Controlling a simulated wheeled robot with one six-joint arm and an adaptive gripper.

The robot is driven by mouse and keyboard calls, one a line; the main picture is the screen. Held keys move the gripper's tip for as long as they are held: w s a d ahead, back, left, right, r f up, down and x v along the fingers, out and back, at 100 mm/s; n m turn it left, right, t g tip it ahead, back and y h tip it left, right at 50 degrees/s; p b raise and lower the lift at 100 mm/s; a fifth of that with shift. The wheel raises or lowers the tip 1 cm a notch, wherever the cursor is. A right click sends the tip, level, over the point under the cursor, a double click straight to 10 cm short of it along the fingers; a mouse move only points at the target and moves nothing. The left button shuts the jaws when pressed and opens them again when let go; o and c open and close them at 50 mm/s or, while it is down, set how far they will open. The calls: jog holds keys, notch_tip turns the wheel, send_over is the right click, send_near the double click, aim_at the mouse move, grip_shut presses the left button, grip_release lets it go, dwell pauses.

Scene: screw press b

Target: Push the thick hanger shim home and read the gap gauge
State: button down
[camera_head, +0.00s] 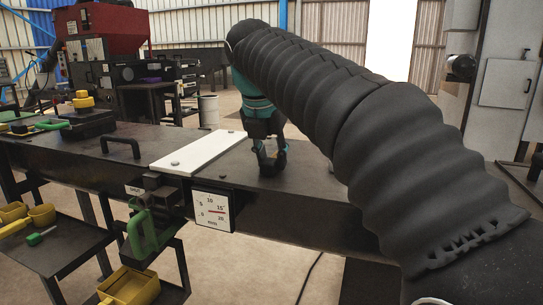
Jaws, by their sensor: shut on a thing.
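My gripper (269,168) is at the dark beam top, right of the white plate. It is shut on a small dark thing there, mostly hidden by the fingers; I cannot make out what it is. The gap gauge (211,211) is a white square face on the beam's front, with numbers from 5 to 20. A red mark shows at its right half near the 15; the exact reading is too small to tell. A green handle (143,232) hangs at a dark bracket left of the gauge. I cannot tell for sure whether it belongs to the thick shim.
A white plate (197,152) lies across the beam. A black bar handle (121,146) stands left of it. Yellow bins (130,287) and a dark side tray (62,246) are at lower left. My arm crosses the right side and hides much there.

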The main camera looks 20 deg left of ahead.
jog(key=shift+f, duration=0.15)
jog(key=c, duration=0.8)
grip_release()
jog(key=shift+c, duration=0.2)
jog(key=shift+f+b, duration=0.25)
jog(key=shift+b, duration=0.5)
